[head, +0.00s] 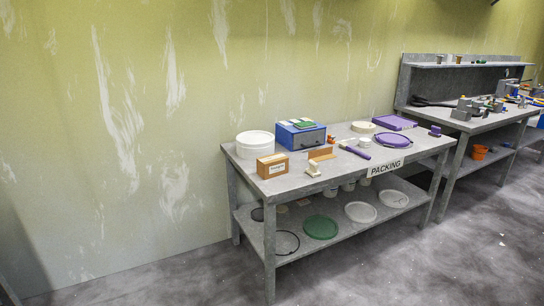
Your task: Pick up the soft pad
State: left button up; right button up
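I cannot tell for certain which thing is the soft pad. A flat purple slab (395,122) lies at the back right of the packing table (240,160). A small purple block (435,131) sits at the table's right end. A round purple lid-like disc (394,140) lies in front of the slab. A purple stick-shaped thing (355,152) lies left of the disc. Neither of my grippers is in view, and the table is some distance away.
The table also holds a white tub (255,146), a blue box (300,138), a cardboard box (272,167) and a cream round thing (363,127). Its lower shelf holds several round lids, one green (320,227). A cluttered workbench (480,124) stands at right. The foreground floor (400,275) is clear.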

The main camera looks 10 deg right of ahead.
aim_at(313, 171)
jog(key=i+j+z, duration=0.1)
jog(key=i+z, duration=0.25)
jog(key=i+j+z, duration=0.2)
jog(key=i+z, duration=0.2)
jog(key=i, duration=0.15)
jog(key=i+j+z, duration=0.35)
jog(key=i, duration=0.05)
